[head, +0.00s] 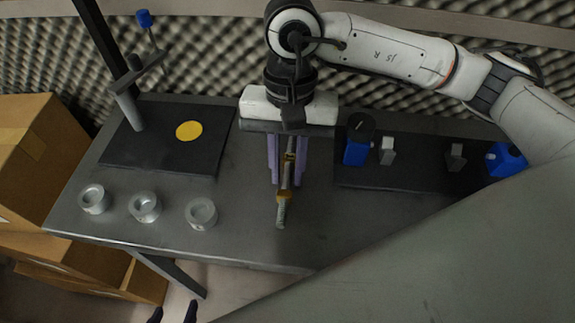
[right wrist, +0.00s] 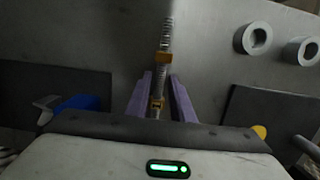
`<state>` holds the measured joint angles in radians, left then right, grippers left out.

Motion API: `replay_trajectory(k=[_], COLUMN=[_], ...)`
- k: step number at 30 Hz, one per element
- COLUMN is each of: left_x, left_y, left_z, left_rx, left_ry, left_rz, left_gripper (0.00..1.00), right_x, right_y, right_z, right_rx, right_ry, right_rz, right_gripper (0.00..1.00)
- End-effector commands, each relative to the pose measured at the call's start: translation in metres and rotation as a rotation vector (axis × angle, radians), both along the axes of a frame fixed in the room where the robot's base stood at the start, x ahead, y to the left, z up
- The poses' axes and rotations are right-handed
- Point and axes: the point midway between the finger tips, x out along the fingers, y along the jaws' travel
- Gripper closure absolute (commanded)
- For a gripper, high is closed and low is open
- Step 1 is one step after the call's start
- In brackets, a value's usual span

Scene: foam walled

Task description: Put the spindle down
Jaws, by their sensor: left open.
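The spindle (head: 281,212) is a thin threaded grey rod with brass-coloured collars. It points towards the table's front edge, and its near end sticks out past my right fingertips. My right gripper (head: 287,183) has its purple fingers on either side of the rod, with a gap visible between them and it. In the right wrist view the spindle (right wrist: 167,38) runs up between the two fingers of my right gripper (right wrist: 159,76). Whether it rests fully on the tabletop is hard to tell. My left gripper (head: 173,313) shows only its dark fingertips at the bottom edge, apart and empty.
On the grey table (head: 240,235) three metal rings (head: 145,207) stand at the front left. A black board (head: 150,150) with a yellow disc (head: 189,131) and a post is behind them. A dark mat (head: 420,170) with blue and grey blocks lies right. Cardboard boxes (head: 35,150) stand left.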

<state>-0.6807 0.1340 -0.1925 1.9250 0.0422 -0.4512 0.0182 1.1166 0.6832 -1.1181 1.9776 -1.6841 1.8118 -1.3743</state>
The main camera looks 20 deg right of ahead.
Motion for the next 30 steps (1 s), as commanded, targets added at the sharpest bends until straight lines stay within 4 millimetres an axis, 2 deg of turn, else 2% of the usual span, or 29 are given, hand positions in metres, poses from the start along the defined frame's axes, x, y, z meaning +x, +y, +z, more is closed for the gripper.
replay_trajectory(k=[9,14,17,21,30], left_x=[0.001,0.0,-0.002,-0.004,-0.004], left_y=[-0.002,-0.003,-0.003,-0.003,-0.003], left_z=[0.004,0.009,0.004,-0.002,-0.003], left_rx=[-0.003,-0.004,-0.005,-0.004,-0.002], left_ry=[-0.005,-0.003,0.0,0.007,0.007], left_rz=[-0.003,-0.003,-0.003,-0.004,-0.005], left_gripper=[0.45,0.45,0.45,0.45,0.45], right_x=[0.0,0.001,0.004,0.008,0.014], right_y=[0.0,0.0,-0.001,-0.004,-0.008], right_z=[0.001,0.008,0.023,0.054,0.11], right_rx=[0.0,0.0,0.001,0.001,0.001], right_ry=[0.0,-0.002,-0.006,-0.006,-0.003], right_rz=[0.0,0.0,0.0,0.0,0.001], right_gripper=[0.69,0.69,0.69,0.69,0.69])
